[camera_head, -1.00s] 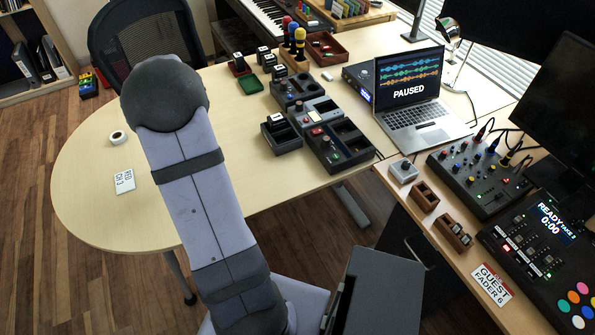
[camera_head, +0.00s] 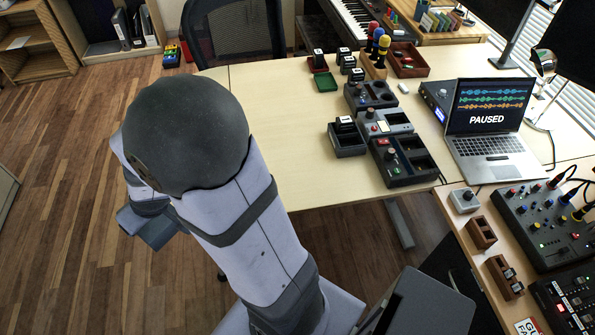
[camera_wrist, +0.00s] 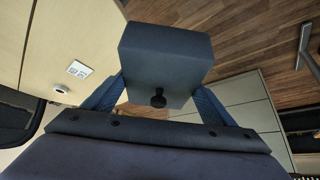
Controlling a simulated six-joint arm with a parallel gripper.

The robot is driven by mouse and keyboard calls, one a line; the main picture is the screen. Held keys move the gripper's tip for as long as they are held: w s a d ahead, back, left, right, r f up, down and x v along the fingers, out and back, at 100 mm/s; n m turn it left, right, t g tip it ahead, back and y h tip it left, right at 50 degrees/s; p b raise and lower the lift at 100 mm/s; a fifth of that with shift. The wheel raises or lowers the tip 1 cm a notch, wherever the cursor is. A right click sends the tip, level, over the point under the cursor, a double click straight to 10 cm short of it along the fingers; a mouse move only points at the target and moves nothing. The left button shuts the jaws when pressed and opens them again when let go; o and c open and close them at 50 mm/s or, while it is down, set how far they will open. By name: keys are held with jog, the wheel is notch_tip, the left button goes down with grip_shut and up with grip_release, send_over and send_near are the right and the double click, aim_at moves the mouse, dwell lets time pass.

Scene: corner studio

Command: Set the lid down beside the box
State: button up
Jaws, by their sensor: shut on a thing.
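In the wrist view my gripper (camera_wrist: 162,82) has its two blue fingers on either side of a dark blue-grey block-like piece (camera_wrist: 165,50) with a small black knob. This piece appears to be the lid, and it is held clear above the wood floor and desk. In the head view the arm hides the fingers and most of what they hold. I cannot tell for sure which thing is the box. A small open green tray (camera_head: 327,82) and a red tray (camera_head: 317,66) with a dark block stand on the far part of the desk.
The pale desk (camera_head: 300,150) has bare room left of the dark module trays (camera_head: 404,164). A laptop (camera_head: 490,147) stands to the right. A white card (camera_wrist: 79,69) and a tape roll (camera_wrist: 61,89) lie on the desk in the wrist view. Wood floor (camera_head: 70,200) is open at left.

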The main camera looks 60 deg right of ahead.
jog(key=shift+s, duration=0.25)
jog(key=s+d+f+m+g+h+p, duration=0.15)
jog(key=s+d+m, duration=0.35)
jog(key=d, duration=0.8)
jog(key=s+d+f+m+g+h+p, duration=0.1)
jog(key=s+d+m+g+h, duration=0.3)
jog(key=d, duration=0.9)
jog(key=s+d+f+m+h+p, duration=0.15)
jog(key=s+d+m, duration=0.5)
jog(key=d, duration=0.65)
jog(key=s+d+r+m+g+y+p, duration=0.15)
jog(key=s+d+m+g, duration=0.25)
jog(key=s+d+m, duration=0.55)
jog(key=s+r+m+g+y, duration=0.1)
jog(key=s+r, duration=0.1)
jog(key=s, duration=0.4)
jog(key=shift+s+a+r+m+g, duration=0.2)
jog(key=shift+a+m+g, duration=0.15)
jog(key=shift+m, duration=0.05)
jog(key=shift+f+b, duration=0.6)
jog(key=shift+f, duration=4.45)
